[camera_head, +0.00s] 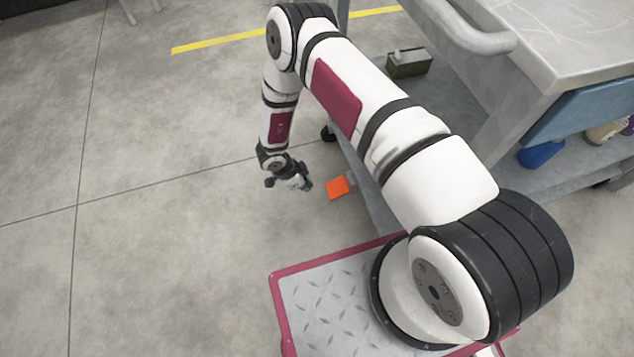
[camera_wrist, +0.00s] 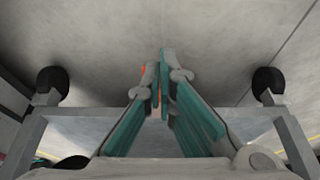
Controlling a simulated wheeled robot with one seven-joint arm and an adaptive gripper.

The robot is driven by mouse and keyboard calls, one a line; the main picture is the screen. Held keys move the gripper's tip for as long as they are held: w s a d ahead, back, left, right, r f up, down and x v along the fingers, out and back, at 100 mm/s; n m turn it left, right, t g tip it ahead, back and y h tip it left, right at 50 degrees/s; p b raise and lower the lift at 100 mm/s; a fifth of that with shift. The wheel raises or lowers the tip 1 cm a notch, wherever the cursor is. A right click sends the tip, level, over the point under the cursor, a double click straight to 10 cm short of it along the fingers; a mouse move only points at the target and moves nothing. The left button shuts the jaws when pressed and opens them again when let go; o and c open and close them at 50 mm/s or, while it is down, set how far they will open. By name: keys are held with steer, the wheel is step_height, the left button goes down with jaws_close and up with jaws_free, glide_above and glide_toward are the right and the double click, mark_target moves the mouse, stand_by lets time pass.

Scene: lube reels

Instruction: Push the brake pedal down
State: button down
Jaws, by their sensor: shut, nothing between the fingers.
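The brake pedal is the small orange plate (camera_head: 338,187) low at the near corner of the cart, just above the floor. My gripper (camera_head: 307,185) is low beside it, a little to its left in the head view, and looks apart from it there. In the wrist view my gripper's teal fingers (camera_wrist: 163,58) meet at their tips, shut and empty. A small orange patch of the pedal (camera_wrist: 146,74) shows just left of the fingertips; the rest is hidden behind the fingers. I cannot tell the exact gap between fingertips and pedal.
The grey metal cart (camera_head: 590,45) stands at right, with a lower shelf holding a blue bottle (camera_head: 541,154) and a green box (camera_head: 409,63). Black casters (camera_wrist: 52,80) flank the fingers in the wrist view. Open concrete floor (camera_head: 150,120) lies at left.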

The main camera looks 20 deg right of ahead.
steer(key=shift+a+r+p, duration=0.15)
steer(key=shift+a+r, duration=0.2)
steer(key=shift+a, duration=0.4)
steer(key=shift+a+r+p, duration=0.15)
steer(key=shift+a+r, duration=0.2)
steer(key=shift+a, duration=0.4)
